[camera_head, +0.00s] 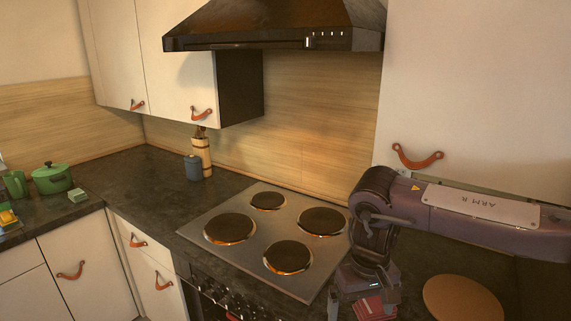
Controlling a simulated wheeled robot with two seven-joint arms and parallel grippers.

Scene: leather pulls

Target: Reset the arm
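My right arm (470,214), marked "ARM R", reaches in from the right edge over the counter. My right gripper (362,303) points down beside the stove's near right corner. Its fingers look spread apart, with one pale finger visible left of a red block-like item (374,308). The red item is below the gripper and partly hidden by it; I cannot tell whether they touch. My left arm and gripper are not in view.
The stove (252,262) has several bare hotplates, under a dark hood (275,25). A round wooden board (462,299) lies right of the gripper. A blue-grey jar (193,168), wooden utensil holder (202,155) and green pot (52,178) stand further left.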

